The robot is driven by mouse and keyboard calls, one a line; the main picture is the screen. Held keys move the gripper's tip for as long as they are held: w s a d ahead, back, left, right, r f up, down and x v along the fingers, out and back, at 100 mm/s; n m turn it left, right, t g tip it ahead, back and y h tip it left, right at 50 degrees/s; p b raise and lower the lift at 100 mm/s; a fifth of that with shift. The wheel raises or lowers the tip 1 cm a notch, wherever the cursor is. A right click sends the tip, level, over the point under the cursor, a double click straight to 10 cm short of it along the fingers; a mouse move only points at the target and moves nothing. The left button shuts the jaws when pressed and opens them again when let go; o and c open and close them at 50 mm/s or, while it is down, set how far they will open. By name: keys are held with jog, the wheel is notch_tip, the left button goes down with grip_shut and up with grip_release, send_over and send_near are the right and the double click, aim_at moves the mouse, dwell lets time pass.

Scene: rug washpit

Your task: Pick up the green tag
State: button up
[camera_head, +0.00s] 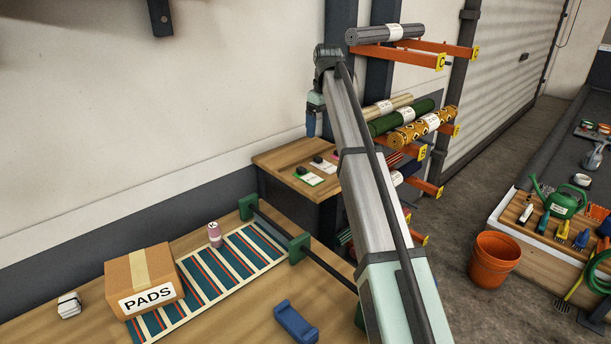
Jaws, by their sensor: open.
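A white tag with a green edge (309,181), the green tag, lies flat at the front of the small wooden bench top, with a small dark piece on it. Two similar tags lie behind it in a row; the middle one (327,166) also carries a dark piece, and the far one is partly hidden by my arm. My gripper (311,134) hangs downward above and behind the bench's left part, apart from the tags. It is open, seen small, and nothing shows between its fingers.
A cardboard PADS box (145,282), a striped rug (222,262), a pink-and-white bottle (214,234) and a blue block (295,320) are on the near table. Rolled rugs (405,118) lie on orange rack arms to the right. An orange bucket (494,260) stands on the floor.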

jog(key=s+a+f+t+y, duration=0.1)
jog(key=s+y, duration=0.1)
jog(key=s, duration=0.4)
jog(key=t, duration=0.2)
send_over(302, 168)
jog(key=s+d, duration=0.1)
jog(key=s, duration=0.1)
jog(key=shift+y, duration=0.3)
jog(key=f, duration=0.7)
jog(key=shift+w+d+f, duration=0.1)
jog(key=shift+w+f, duration=0.1)
jog(key=shift+f, duration=0.1)
jog(key=shift+s+d+f+x, duration=0.1)
jog(key=shift+x, duration=0.75)
jog(key=shift+s+d+f+x, duration=0.1)
jog(key=shift+d+x, duration=0.05)
jog(key=shift+x, duration=0.75)
jog(key=shift+s+d+x, duration=0.1)
jog(key=shift+x, duration=0.75)
jog(key=shift+c, duration=0.2)
jog(key=c, duration=1.1)
